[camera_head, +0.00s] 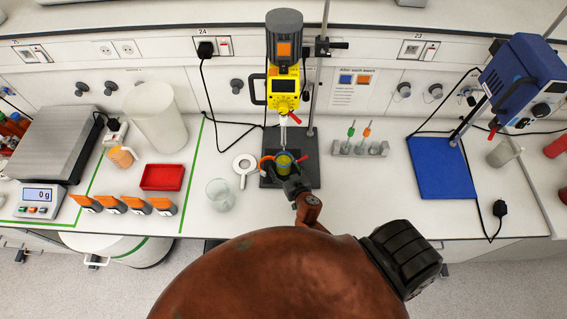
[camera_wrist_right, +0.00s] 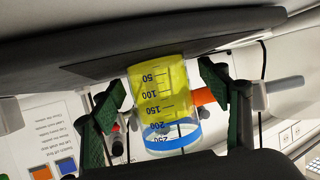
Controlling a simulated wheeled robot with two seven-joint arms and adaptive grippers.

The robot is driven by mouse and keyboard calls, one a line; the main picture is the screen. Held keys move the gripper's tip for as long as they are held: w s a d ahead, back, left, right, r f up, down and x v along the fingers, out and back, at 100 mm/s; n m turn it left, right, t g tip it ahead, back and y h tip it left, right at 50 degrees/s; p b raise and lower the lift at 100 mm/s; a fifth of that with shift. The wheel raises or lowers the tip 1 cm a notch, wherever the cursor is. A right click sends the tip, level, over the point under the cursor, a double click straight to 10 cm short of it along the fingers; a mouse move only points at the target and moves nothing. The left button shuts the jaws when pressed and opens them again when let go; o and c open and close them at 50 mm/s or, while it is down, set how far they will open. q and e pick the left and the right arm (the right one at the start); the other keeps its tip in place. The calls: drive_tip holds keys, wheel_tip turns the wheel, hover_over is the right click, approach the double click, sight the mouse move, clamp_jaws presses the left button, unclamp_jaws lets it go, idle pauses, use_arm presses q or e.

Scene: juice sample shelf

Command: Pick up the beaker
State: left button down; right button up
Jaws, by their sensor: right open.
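A clear beaker (camera_head: 284,161) with yellow-green liquid and a blue rim stands on the dark base plate under the yellow overhead stirrer (camera_head: 285,88). In the right wrist view the beaker (camera_wrist_right: 163,105) appears upside down, with its volume marks facing me. My right gripper (camera_head: 285,172) reaches it from the front. In the wrist view the right gripper (camera_wrist_right: 168,104) is open, its green pads on both sides of the beaker, with gaps visible. An orange part (camera_wrist_right: 204,96) shows between the beaker and one pad. My left gripper is in neither view.
An empty glass beaker (camera_head: 220,194) and a white ring (camera_head: 244,166) stand left of the stirrer. A red tray (camera_head: 162,177) is further left. A small rack (camera_head: 360,148) and a blue plate (camera_head: 440,168) are to the right. The stirrer shaft (camera_head: 283,134) descends toward the beaker.

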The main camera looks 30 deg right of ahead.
drive_tip(key=shift+w+d+f, duration=0.1)
drive_tip(key=shift+w+f, duration=0.1)
drive_tip(key=shift+w, duration=0.15)
drive_tip(key=c, duration=0.7)
drive_tip(key=shift+c, duration=1.4)
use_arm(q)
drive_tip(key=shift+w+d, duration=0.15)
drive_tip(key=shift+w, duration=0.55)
use_arm(e)
drive_tip(key=c, duration=0.5)
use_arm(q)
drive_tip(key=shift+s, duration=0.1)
use_arm(e)
drive_tip(key=shift+s+r, duration=0.15)
drive_tip(key=shift+r, duration=0.05)
drive_tip(key=shift+c, duration=0.3)
